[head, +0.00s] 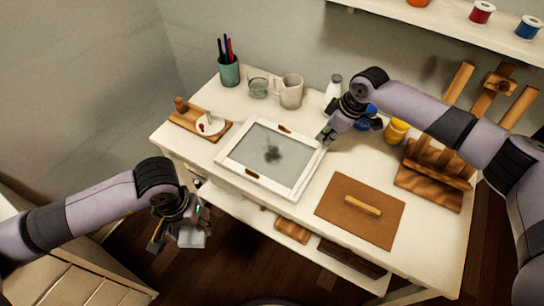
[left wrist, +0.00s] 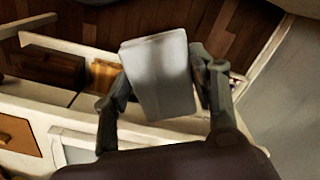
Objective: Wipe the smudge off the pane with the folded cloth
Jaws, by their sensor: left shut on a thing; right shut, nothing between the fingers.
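The pane (head: 290,164) lies flat on the white table in a white frame with brown clips. A dark grey smudge (head: 272,154) sits near its middle. My left gripper (head: 184,226) is in front of the table's left side, off the tabletop, and is shut on the folded cloth (head: 191,238). The light grey cloth (left wrist: 160,78) is between the fingers in the left wrist view. My right gripper (head: 328,136) is shut and empty at the frame's upper right corner; I cannot tell whether it touches the frame.
Behind the pane stand a pen cup (head: 229,72), a glass (head: 258,87), a white jug (head: 290,91) and a white bottle (head: 333,88). A board with a white dish (head: 211,124) lies left. A brown board (head: 376,226) and a wooden easel (head: 432,180) are right.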

